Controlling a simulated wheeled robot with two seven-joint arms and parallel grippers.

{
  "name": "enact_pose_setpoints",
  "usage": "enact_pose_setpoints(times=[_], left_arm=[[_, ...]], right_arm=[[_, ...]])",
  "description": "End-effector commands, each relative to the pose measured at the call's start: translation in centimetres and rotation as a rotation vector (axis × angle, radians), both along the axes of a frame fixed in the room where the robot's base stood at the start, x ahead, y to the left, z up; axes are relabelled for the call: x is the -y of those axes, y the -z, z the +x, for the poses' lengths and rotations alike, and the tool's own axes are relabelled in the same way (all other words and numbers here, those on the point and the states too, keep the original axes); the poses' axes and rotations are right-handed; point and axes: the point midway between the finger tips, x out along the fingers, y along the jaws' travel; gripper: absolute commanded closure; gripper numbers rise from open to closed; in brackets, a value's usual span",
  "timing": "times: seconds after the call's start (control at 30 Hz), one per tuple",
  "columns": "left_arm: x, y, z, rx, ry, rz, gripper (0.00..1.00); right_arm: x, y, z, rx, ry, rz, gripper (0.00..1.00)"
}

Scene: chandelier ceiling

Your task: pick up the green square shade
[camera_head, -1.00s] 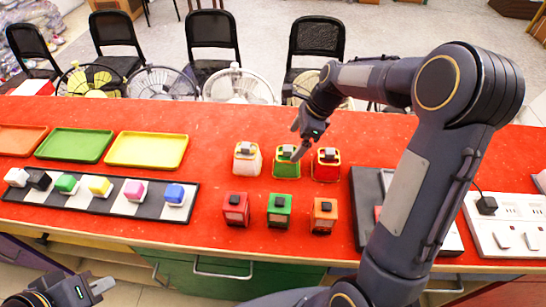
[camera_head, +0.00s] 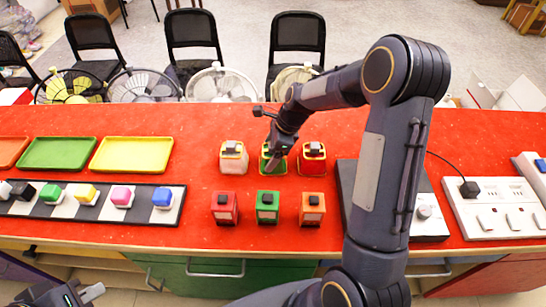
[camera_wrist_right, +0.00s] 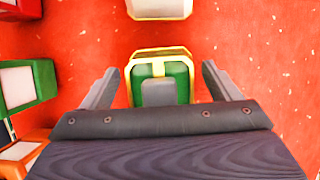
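The green square shade (camera_head: 266,163) with a gold rim stands in the middle of the back row, partly hidden by my right gripper. In the right wrist view the green shade (camera_wrist_right: 181,72) is between the two fingers, with a gap on each side. My right gripper (camera_wrist_right: 158,85) is open and points down over it; in the head view it is at the shade (camera_head: 275,158). A second green block (camera_head: 267,206) with a dark top stands in the front row. My left gripper (camera_head: 92,293) is at the bottom left edge, empty, mostly cut off.
A white shade (camera_head: 233,157) and a red shade (camera_head: 312,160) flank the green one. A red block (camera_head: 224,207) and an orange block (camera_head: 313,208) stand in front. Trays and a strip of coloured cubes lie left. A power strip (camera_head: 495,215) lies right.

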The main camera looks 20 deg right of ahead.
Motion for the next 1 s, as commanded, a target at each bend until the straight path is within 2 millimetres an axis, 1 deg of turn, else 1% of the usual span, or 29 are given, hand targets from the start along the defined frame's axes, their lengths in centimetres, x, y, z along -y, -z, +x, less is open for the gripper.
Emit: enact_pose_setpoints(times=[0.03,0.3,0.53,0.67,0.77,0.87,0.97,1.0], left_arm=[[0.0,0.0,0.0,0.000,0.000,0.000,1.00],[0.0,0.0,0.0,0.000,0.000,0.000,1.00],[0.0,0.0,0.0,0.000,0.000,0.000,1.00],[0.0,0.1,0.0,0.000,0.000,0.000,1.00],[0.0,0.3,0.0,0.000,0.000,0.000,1.00],[0.0,0.5,0.0,0.000,0.000,0.000,1.00],[0.0,0.6,0.0,0.000,0.000,0.000,1.00],[0.0,0.7,0.0,0.000,0.000,0.000,1.00]], right_arm=[[0.0,0.0,0.0,0.000,0.000,0.000,0.24],[0.0,0.0,0.0,0.000,0.000,0.000,0.58],[0.0,-0.1,0.0,0.001,0.000,0.000,0.59],[0.0,-0.6,0.1,0.002,0.000,0.000,0.59],[0.0,-1.5,0.1,0.004,0.000,-0.001,0.59],[0.0,-3.1,0.2,0.007,0.000,0.000,0.59],[0.5,-4.9,-1.3,0.006,0.000,0.000,0.59],[0.7,-5.8,-2.0,0.008,0.001,0.000,0.59]])
